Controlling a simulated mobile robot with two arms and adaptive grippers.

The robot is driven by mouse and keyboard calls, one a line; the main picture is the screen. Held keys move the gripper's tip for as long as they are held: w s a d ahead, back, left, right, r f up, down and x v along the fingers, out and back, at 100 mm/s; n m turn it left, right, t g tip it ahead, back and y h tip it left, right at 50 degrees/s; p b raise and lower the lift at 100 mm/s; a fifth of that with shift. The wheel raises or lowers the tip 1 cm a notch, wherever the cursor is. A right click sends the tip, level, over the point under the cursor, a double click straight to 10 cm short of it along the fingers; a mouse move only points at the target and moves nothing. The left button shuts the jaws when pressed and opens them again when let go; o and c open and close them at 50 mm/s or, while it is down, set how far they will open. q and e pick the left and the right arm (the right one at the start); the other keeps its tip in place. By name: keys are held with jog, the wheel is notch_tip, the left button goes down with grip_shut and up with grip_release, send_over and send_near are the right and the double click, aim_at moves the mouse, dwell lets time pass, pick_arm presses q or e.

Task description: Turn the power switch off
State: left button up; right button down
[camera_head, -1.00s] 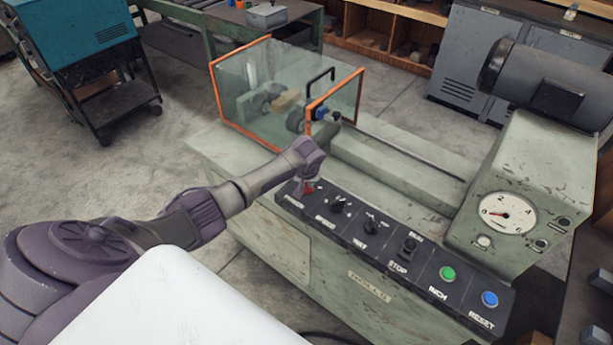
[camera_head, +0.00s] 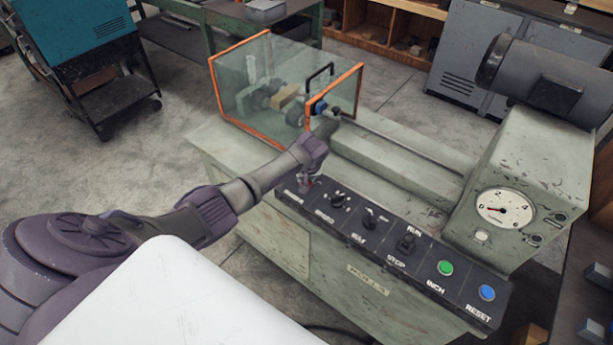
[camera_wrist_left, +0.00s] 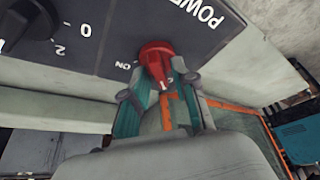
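The power switch is a red rotary knob (camera_wrist_left: 155,60) on the dark control panel (camera_wrist_left: 110,35), beside the words POWER and ON in the left wrist view. Its pointer end aims toward my gripper, near the ON side. My left gripper (camera_wrist_left: 163,82) has its two teal-padded fingers spread, one on each side of the knob's lower end. I cannot tell whether the pads touch it. In the head view my left gripper (camera_head: 306,182) points down over the panel's left end and mostly hides the red knob. My right gripper is out of view.
An orange-framed clear guard (camera_head: 285,95) rises behind my wrist. A gauge (camera_head: 504,209) is at right.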

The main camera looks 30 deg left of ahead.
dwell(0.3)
pick_arm(q)
jog(key=v, duration=1.2)
jog(key=shift+d, duration=0.1)
